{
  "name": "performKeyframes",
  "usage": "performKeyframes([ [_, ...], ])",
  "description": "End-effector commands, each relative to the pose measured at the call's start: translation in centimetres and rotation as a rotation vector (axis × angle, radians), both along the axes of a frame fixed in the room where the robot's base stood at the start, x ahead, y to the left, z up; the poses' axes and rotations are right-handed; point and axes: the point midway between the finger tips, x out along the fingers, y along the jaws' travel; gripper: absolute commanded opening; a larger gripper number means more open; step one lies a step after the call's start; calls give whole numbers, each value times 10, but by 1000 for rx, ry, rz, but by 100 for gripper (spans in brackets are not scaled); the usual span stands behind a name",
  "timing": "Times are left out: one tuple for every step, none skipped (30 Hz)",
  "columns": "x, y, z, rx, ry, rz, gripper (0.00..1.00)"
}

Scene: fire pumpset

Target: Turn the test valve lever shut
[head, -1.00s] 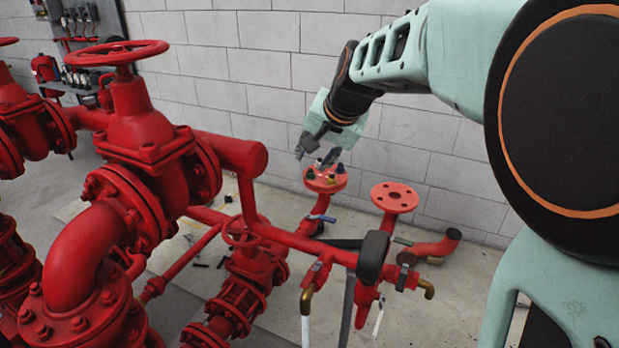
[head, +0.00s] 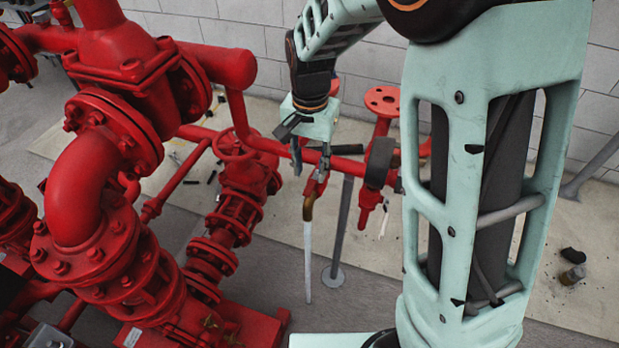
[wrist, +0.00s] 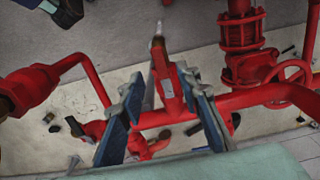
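In the head view the red test valve (head: 315,187) sits on a branch of the red pipe, with a brass spout (head: 308,208) and a pale stream of water (head: 308,262) running down from it. In the wrist view a red fitting (wrist: 172,99) with a grey lever (wrist: 167,88) shows between my fingers, beyond the fingertips. My gripper (head: 311,162) points down just above the valve. Its two blue-grey fingers (wrist: 160,84) stand wide apart with nothing between their pads. I cannot tell whether either finger touches the lever.
A large red valve and elbow (head: 85,200) stand at the left. A smaller red valve with a handwheel (head: 235,155) is close to the left of my gripper. A flanged riser (head: 382,101) and a dark round part (head: 379,163) are to the right.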

Motion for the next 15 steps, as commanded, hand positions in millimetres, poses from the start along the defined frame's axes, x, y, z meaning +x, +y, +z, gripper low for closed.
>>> performKeyframes([
  [-1, 0, -11, -1, 4, 0, 31],
  [-1, 0, -16, -1, 4, 0, 31],
  [-1, 0, -23, -1, 3, 0, 31],
  [-1, 0, -27, -1, 4, 0, 31],
  [0, 0, -30, 0, 2, 0, 31],
  [0, 0, -35, 0, 1, 0, 31],
  [0, 0, -37, 0, 1, 0, 31],
  [0, 0, -40, 0, 1, 0, 31],
  [0, 0, -42, 0, 0, 0, 31],
  [0, 0, -44, 1, -1, 0, 31],
  [0, 0, -45, 1, -1, 0, 31],
  [0, 0, -46, 1, -1, 0, 31],
  [0, 0, -46, 1, -1, 0, 31],
  [0, 0, -46, 1, -1, 0, 31],
  [0, 0, -46, 1, -1, 0, 31],
])
